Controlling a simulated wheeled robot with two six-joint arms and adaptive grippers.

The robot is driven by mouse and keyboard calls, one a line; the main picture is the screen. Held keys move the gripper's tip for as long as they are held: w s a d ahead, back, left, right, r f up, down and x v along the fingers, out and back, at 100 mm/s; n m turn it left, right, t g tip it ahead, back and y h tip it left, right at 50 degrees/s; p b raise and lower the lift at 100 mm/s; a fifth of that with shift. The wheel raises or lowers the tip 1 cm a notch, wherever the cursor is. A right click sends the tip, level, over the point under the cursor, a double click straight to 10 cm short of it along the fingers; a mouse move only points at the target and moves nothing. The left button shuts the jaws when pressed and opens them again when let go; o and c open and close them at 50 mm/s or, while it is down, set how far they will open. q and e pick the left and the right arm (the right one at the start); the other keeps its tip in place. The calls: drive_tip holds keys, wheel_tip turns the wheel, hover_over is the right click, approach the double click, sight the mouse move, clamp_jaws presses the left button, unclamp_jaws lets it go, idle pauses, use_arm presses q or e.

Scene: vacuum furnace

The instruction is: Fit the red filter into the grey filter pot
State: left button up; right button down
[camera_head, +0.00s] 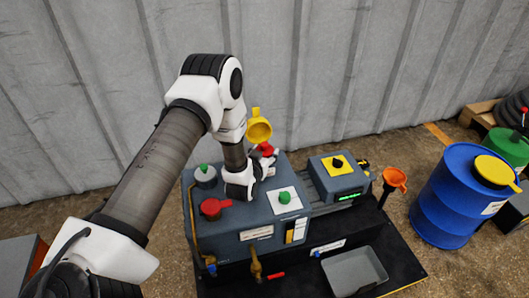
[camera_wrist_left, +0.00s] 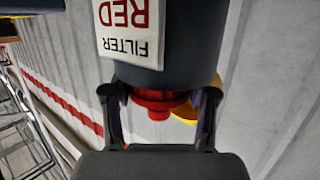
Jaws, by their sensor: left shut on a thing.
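The red filter (camera_wrist_left: 155,101) is between the two fingers of my left gripper (camera_wrist_left: 160,112) in the left wrist view. It meets the end of a dark grey cylinder with a white label reading "FILTER RED" (camera_wrist_left: 150,45), upside down in this view; I take this as the grey filter pot. I cannot tell how deep the filter sits in it. In the head view, red (camera_head: 265,149) shows just beyond my left gripper (camera_head: 267,159), over the back of the grey machine. My right gripper is out of view.
The grey machine (camera_head: 262,238) has a red-handled part (camera_head: 213,208) and green knobs. A yellow funnel (camera_head: 258,129) stands close behind the gripper.

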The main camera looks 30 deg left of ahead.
use_arm(q)
drive_tip(key=shift+s+a+f, duration=0.1)
drive_tip(key=shift+s+f, duration=0.3)
drive_tip(key=shift+f, duration=0.3)
drive_tip(key=o, duration=1.3)
drive_tip(key=shift+f, duration=0.15)
drive_tip(key=v, duration=0.5)
drive_tip(key=r+v, duration=0.1)
drive_tip(key=v, duration=0.1)
drive_tip(key=shift+s+r, duration=0.1)
drive_tip(key=shift+s, duration=0.05)
drive_tip(key=shift+d, duration=0.25)
drive_tip(key=shift+r, duration=0.1)
